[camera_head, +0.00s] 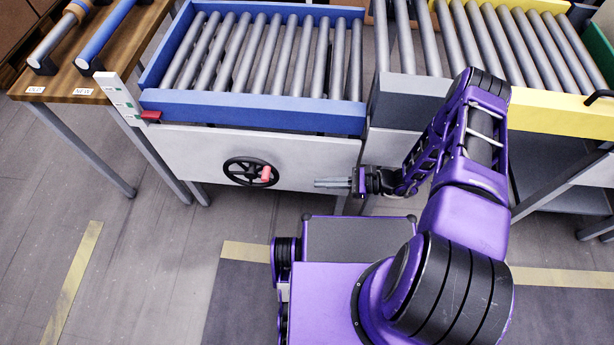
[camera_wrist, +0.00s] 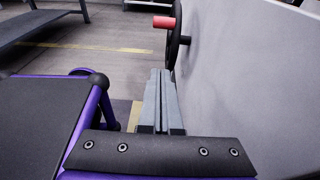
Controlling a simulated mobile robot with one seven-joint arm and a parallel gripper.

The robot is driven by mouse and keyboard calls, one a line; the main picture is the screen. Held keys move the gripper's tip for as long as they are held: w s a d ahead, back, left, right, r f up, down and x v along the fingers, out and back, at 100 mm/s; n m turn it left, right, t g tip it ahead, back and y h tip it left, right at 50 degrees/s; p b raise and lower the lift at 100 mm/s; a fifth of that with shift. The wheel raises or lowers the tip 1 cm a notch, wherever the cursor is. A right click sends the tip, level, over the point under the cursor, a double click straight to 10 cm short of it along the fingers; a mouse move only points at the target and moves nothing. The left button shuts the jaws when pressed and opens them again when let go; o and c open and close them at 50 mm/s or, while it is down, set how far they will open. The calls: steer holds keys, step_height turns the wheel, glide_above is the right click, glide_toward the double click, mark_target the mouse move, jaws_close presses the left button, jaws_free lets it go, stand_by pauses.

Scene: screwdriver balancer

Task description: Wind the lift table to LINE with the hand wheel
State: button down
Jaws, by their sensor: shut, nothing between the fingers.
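The lift table (camera_head: 250,112) is a blue-framed roller bed above a pale front panel. The black hand wheel (camera_head: 248,171) is on that panel, with its red handle (camera_head: 266,174) at the right side of the wheel. A red pointer (camera_head: 151,116) at the table's left corner is beside a white upright scale (camera_head: 118,100) with green marks; its lettering is too small to read. My gripper (camera_head: 318,183) is shut and empty, pointing left, to the right of the wheel and apart from it. In the wrist view, the wheel (camera_wrist: 177,45) and its handle (camera_wrist: 163,22) are beyond my shut fingers (camera_wrist: 160,75).
A grey-and-yellow roller conveyor (camera_head: 500,45) stands to the right of the lift table. A wooden table (camera_head: 120,50) with OLD and NEW labels and two rollers stands at left. The panel (camera_wrist: 235,80) runs close along my gripper's right in the wrist view. Floor is clear at left.

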steer(key=s+r+x, duration=0.1)
steer(key=r+x, duration=0.1)
steer(key=x, duration=1)
steer(key=shift+w+a+r, duration=0.25)
steer(key=shift+w+r, duration=0.05)
steer(key=shift+w, duration=0.1)
steer(key=shift+r, duration=0.1)
